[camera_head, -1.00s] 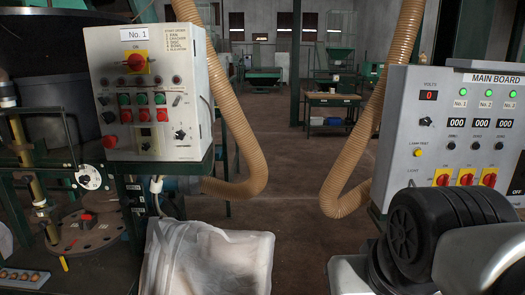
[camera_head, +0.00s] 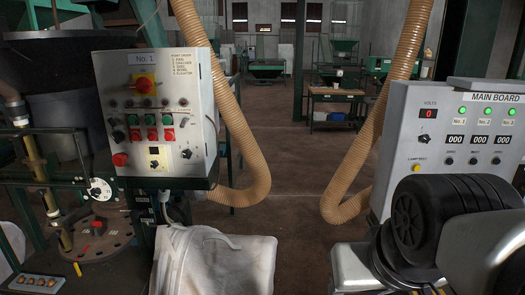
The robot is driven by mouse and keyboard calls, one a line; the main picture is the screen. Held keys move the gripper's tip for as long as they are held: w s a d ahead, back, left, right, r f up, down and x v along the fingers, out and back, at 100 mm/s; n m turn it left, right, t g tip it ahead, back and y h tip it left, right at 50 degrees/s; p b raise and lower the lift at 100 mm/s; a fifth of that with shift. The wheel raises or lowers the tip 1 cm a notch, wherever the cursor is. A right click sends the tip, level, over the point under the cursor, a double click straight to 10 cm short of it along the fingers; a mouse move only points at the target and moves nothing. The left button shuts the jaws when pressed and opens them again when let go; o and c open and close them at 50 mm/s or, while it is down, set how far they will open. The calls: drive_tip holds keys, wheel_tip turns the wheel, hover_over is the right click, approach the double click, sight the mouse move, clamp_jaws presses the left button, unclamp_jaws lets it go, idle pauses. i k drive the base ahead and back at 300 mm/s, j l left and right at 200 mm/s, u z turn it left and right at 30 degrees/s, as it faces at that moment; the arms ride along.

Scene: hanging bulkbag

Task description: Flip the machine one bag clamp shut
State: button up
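The machine one panel (camera_head: 160,115), a pale box marked "No. 1", stands at left with coloured buttons and a red-and-yellow switch. Below it, a white bulk bag (camera_head: 225,262) hangs at the bottom edge, with strap-like folds along its top. I cannot make out the bag clamp; the area between panel and bag is dark and partly cut off. My arm shows at bottom right as black ribbed and grey parts. My gripper is not in view.
The main board (camera_head: 455,135) stands at right behind my arm, with lit green lamps. Two tan ribbed hoses (camera_head: 250,150) (camera_head: 375,140) hang in the middle. A round flanged plate (camera_head: 95,240) sits at lower left. Brown floor (camera_head: 295,215) lies open between the hoses.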

sight(133, 214)
drive_tip(key=u, duration=1.35)
drive_tip(key=i+j+z, duration=0.1)
drive_tip(key=i, duration=0.2)
drive_tip(key=i+j, duration=0.2)
drive_tip(key=i+z, duration=0.05)
